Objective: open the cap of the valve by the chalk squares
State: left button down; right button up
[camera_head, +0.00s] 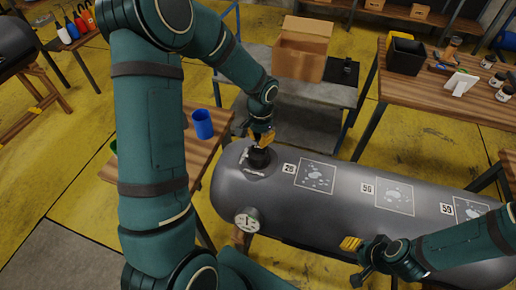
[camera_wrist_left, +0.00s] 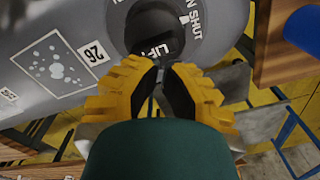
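The grey inflatable tube (camera_head: 330,228) lies across the lower right of the head view. Its black valve (camera_head: 258,158) is at the left end, beside the chalk square marked 26 (camera_head: 315,176). The wrist view shows the round dark valve cap (camera_wrist_left: 155,25) with "LIFT" on it, and a ring lettered "SHUT". My left gripper (camera_head: 262,138) is right over the valve; its yellow fingers (camera_wrist_left: 165,75) have their tips close together at the cap's near edge. Whether they touch it is unclear. My right gripper (camera_head: 351,244) is over the tube's front side, away from the valve.
A round gauge (camera_head: 247,220) sits on the tube's front left. Further chalk squares (camera_head: 387,194) lie to the right. A wooden table with a blue cup (camera_head: 202,124) stands left of the valve. A grey cart (camera_head: 310,98) with a cardboard box (camera_head: 302,50) is behind.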

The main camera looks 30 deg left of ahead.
pick_arm(q)
jog(key=s+d+r+p, duration=0.1)
jog(key=s+r+p, duration=0.1)
jog(key=s+r, duration=0.3)
jog(key=shift+s+d, duration=0.2)
jog(key=shift+s, duration=0.15)
pick_arm(e)
notch_tip(320, 180, up, 2)
jog(key=shift+r, duration=0.1)
dwell(0.3)
dwell(0.5)
